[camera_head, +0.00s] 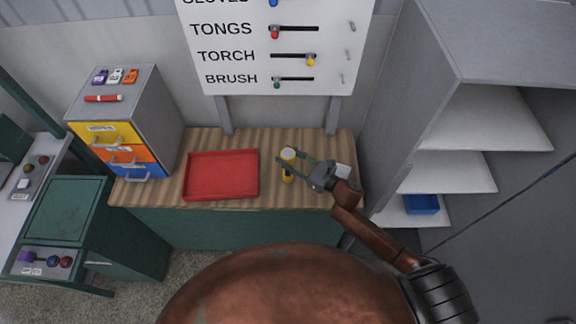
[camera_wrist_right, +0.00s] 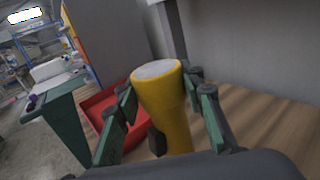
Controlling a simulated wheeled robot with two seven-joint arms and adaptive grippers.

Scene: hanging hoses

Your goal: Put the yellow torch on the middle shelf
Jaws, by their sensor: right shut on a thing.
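The yellow torch (camera_head: 288,165) stands upright on the wooden workbench, right of the red tray. My right gripper (camera_head: 291,163) reaches in from the right and is shut on the torch. In the right wrist view the torch (camera_wrist_right: 163,105) is between the two fingers (camera_wrist_right: 163,118), its pale round end facing up; I cannot tell whether its base touches the bench. The middle shelf (camera_head: 455,172) is in the grey shelving unit at the right and looks empty. My left gripper is not in view.
The red tray (camera_head: 221,174) lies empty on the bench (camera_head: 270,146). A drawer cabinet (camera_head: 150,110) stands at the bench's left end. A blue bin (camera_head: 421,204) sits on the lowest shelf. A sign board (camera_head: 235,75) stands behind the bench. The shelving unit's side panel (camera_head: 405,100) rises beside the bench.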

